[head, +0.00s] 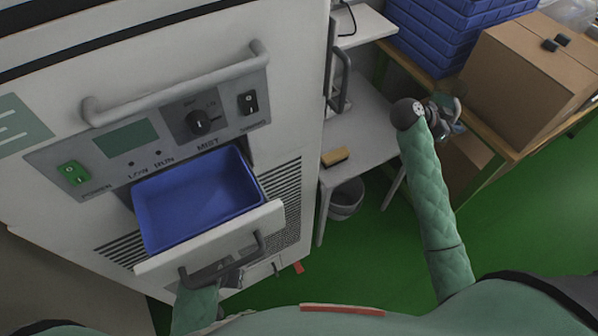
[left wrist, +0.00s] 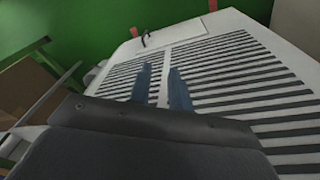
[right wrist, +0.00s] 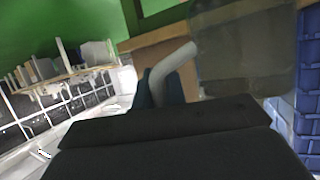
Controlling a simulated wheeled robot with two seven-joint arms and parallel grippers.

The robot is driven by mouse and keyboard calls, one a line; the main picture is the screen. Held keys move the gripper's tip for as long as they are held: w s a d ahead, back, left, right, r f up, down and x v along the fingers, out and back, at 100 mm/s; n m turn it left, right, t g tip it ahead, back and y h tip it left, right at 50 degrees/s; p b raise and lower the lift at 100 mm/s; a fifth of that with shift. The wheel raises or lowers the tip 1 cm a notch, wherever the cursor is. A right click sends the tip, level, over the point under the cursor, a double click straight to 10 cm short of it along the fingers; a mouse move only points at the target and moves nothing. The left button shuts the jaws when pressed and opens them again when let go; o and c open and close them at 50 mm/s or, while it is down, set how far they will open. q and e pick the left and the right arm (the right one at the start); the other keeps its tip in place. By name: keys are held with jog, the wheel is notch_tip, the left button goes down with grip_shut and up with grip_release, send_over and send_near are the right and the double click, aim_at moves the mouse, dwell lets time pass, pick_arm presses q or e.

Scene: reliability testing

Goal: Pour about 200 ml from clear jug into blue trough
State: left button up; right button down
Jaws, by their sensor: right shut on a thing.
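The blue trough (head: 200,197) sits in the pulled-out drawer (head: 215,236) at the front of the white machine and looks empty. My right gripper (right wrist: 163,88) is shut on the pale curved handle of the clear jug (right wrist: 243,60) in the right wrist view. In the head view this gripper (head: 445,117) is by the wooden bench, well right of the trough, and largely hides the jug. The jug's liquid level cannot be made out. My left gripper (left wrist: 160,88) has its blue fingers apart with nothing between them, in front of the machine's slatted vent, below the drawer.
A cardboard box (head: 528,80) and stacked blue crates (head: 450,30) stand on the bench at the right. A grey table (head: 358,125) with a brush (head: 335,157) and a bin (head: 346,199) below stands beside the machine. Green floor is clear between.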

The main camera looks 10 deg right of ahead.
pick_arm(q)
notch_tip(320, 180, down, 11)
jog(key=p, duration=0.2)
jog(key=shift+w+r, duration=0.15)
jog(key=shift+w, duration=0.3)
pick_arm(e)
jog(key=shift+r, duration=0.9)
